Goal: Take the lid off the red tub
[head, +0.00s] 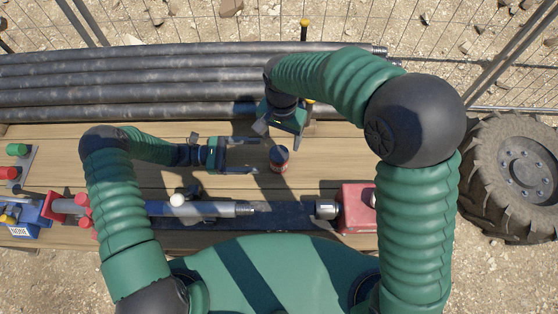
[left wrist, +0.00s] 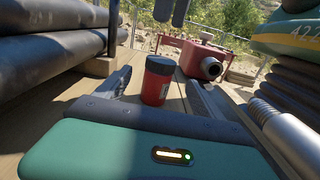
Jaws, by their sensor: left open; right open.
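The small red tub (head: 280,167) stands upright on the wooden deck, its dark lid (head: 279,153) on top. In the left wrist view the red tub (left wrist: 155,88) and dark lid (left wrist: 160,64) show straight ahead. My left gripper (head: 256,155) is open, its fingers pointing right toward the tub. In its wrist view the fingers lie either side of the tub; I cannot tell whether they reach around it. My right gripper (head: 281,138) is open and points down, just behind and above the lid. Its fingers (left wrist: 171,12) hang at the top of the left wrist view, apart from the lid.
Dark pipes (head: 180,85) lie stacked along the back of the deck. In front of the tub is a metal shaft (head: 215,209) on a blue beam, with a red block (head: 356,208) at right. A big tyre (head: 515,175) stands far right. Bare planks (head: 325,160) are right of the tub.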

